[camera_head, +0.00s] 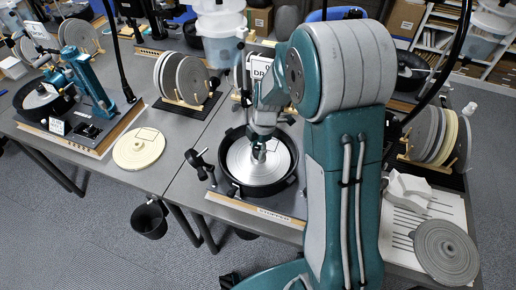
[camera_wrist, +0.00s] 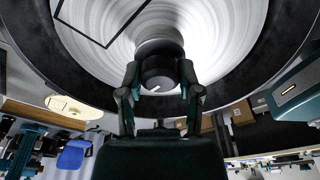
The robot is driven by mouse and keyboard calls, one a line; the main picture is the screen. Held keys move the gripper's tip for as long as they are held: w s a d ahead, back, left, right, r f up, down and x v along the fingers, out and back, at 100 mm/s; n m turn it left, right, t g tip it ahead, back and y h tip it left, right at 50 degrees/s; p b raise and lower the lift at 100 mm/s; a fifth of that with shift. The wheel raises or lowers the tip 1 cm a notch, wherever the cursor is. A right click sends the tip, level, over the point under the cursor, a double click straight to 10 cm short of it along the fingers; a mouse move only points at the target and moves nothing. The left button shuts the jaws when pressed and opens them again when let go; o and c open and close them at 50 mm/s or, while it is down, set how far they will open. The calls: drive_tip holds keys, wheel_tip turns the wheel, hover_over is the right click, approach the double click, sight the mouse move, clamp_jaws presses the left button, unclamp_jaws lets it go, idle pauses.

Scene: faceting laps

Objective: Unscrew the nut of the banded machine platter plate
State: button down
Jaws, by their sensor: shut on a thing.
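The silver platter plate (camera_head: 240,163) lies in a round black pan (camera_head: 228,180) on the middle machine; a thin black square outline is on it. In the wrist view the plate (camera_wrist: 190,22) fills the top, with curved bright bands. The dark round nut (camera_wrist: 158,66), with a short white mark on its face, sits at the plate's centre. My gripper (camera_wrist: 159,78) has one finger on each side of the nut and is shut on it. In the head view my gripper (camera_head: 259,152) comes down over the plate's centre and hides the nut.
A cream disc (camera_head: 139,148) lies on the table to the left. Racks of grey discs (camera_head: 183,77) stand behind it, and another rack (camera_head: 438,135) is at right. A teal machine (camera_head: 85,80) is at far left. A grey disc (camera_head: 446,252) lies at front right.

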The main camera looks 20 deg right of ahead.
sight(256, 150)
drive_tip(key=n, duration=0.4)
drive_tip(key=shift+s+f+g, duration=0.15)
drive_tip(key=shift+g, duration=0.15)
drive_tip(key=shift+c, duration=1.4)
unclamp_jaws()
drive_tip(key=shift+o, duration=1.4)
drive_tip(key=shift+r, duration=3.1)
